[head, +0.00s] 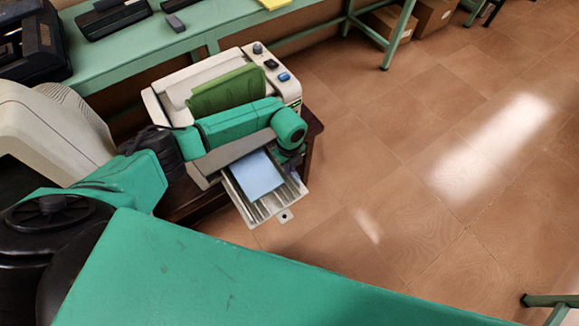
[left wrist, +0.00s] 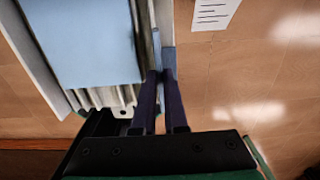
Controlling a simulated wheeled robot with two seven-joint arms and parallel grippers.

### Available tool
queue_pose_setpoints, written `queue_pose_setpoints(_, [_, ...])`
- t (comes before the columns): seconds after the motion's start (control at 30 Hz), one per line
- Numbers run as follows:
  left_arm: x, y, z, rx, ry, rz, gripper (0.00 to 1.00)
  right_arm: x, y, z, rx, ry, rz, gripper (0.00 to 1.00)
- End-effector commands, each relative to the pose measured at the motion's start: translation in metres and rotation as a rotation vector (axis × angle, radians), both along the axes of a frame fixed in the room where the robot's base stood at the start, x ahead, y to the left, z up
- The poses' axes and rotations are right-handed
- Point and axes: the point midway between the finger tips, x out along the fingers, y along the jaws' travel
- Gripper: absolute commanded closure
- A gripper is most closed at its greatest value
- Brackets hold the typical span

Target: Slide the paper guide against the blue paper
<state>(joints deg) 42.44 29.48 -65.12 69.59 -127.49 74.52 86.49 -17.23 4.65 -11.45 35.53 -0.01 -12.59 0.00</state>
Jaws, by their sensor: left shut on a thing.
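The blue paper (head: 258,174) lies on the ribbed pull-out tray (head: 282,206) at the front of the printer. It fills the upper left of the left wrist view (left wrist: 92,42). The paper guide (left wrist: 156,45) is a thin, light upright strip along the tray's side, to the right of the paper in the left wrist view. A narrow grey gap shows between guide and paper edge. My left gripper (left wrist: 162,74) is shut on the guide, its dark fingers on either side of it. In the head view the left gripper (head: 297,178) is small and partly hidden by my wrist. My right gripper is not seen.
The beige printer (head: 165,103) with a green upright panel (head: 226,90) stands on a dark stand. A green bench (head: 135,42) with dark devices is behind. A beige monitor (head: 50,125) is at the left. Open brown tiled floor lies to the right.

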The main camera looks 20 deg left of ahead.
Motion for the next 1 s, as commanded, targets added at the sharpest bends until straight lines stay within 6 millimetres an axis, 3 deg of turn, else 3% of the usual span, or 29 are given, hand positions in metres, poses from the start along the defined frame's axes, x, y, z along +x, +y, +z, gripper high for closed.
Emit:
queue_pose_setpoints(0.77, [-0.001, -0.001, 0.001, -0.002, 0.001, 0.0, 1.0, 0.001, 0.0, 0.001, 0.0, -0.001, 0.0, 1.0])
queue_pose_setpoints(1.0, [-0.028, 0.023, 0.005, 0.003, 0.007, 0.001, 1.0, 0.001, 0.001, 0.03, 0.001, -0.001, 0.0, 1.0])
